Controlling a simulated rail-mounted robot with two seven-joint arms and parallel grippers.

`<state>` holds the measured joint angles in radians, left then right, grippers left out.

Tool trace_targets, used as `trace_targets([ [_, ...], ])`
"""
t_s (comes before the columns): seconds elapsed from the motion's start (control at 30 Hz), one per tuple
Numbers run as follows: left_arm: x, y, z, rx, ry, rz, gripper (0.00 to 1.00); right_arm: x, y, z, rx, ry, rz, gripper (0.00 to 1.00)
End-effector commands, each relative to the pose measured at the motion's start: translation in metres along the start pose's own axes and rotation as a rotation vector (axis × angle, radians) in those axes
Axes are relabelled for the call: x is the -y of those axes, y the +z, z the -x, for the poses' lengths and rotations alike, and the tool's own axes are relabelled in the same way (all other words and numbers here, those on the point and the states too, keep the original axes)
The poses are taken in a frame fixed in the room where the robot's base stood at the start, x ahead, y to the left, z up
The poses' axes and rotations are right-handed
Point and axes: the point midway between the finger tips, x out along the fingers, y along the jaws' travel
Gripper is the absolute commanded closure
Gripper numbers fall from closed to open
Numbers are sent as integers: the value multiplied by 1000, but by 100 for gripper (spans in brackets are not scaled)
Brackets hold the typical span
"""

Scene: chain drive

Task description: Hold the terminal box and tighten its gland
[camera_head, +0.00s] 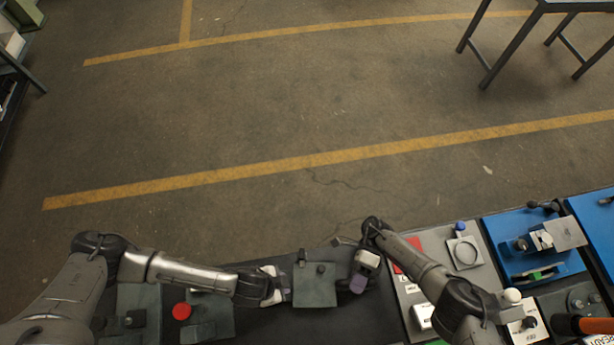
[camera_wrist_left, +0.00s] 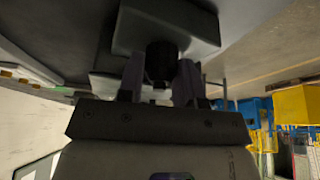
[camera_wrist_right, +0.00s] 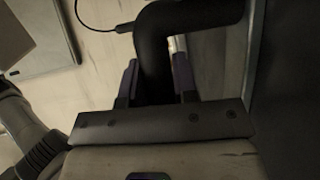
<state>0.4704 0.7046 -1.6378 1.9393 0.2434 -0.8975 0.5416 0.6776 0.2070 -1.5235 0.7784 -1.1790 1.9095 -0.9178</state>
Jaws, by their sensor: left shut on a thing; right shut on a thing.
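A grey-green block-shaped box (camera_head: 315,290), which I take for the terminal box, sits on the dark bench with a small dark knob on top. My left gripper (camera_head: 285,284) is at its left side. In the left wrist view its fingers are shut on a short black cylinder (camera_wrist_left: 161,62), probably the gland, below a grey block (camera_wrist_left: 165,28). My right gripper (camera_head: 357,284) is at the box's right side. In the right wrist view it is shut on a thick black bent bar (camera_wrist_right: 155,60). I cannot tell what the bar is attached to.
A red button (camera_head: 181,311) and grey-green plates lie left of the box. To the right are a light panel with a ring (camera_head: 466,252) and a blue board (camera_head: 520,275) with fixtures. A table (camera_head: 545,6) stands far back right.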

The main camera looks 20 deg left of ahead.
Motion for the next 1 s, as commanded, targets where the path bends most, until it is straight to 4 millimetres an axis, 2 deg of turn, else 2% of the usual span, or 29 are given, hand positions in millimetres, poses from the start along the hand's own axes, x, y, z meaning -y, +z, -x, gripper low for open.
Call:
trace_targets([
  [0.6, 1, -1, 0, -2, 208, -507, 91, 1, -1, 0, 0, -2, -3, 100],
  [1.0, 1, -1, 0, -1, 293, -713, 91, 1, -1, 0, -1, -2, -3, 100],
])
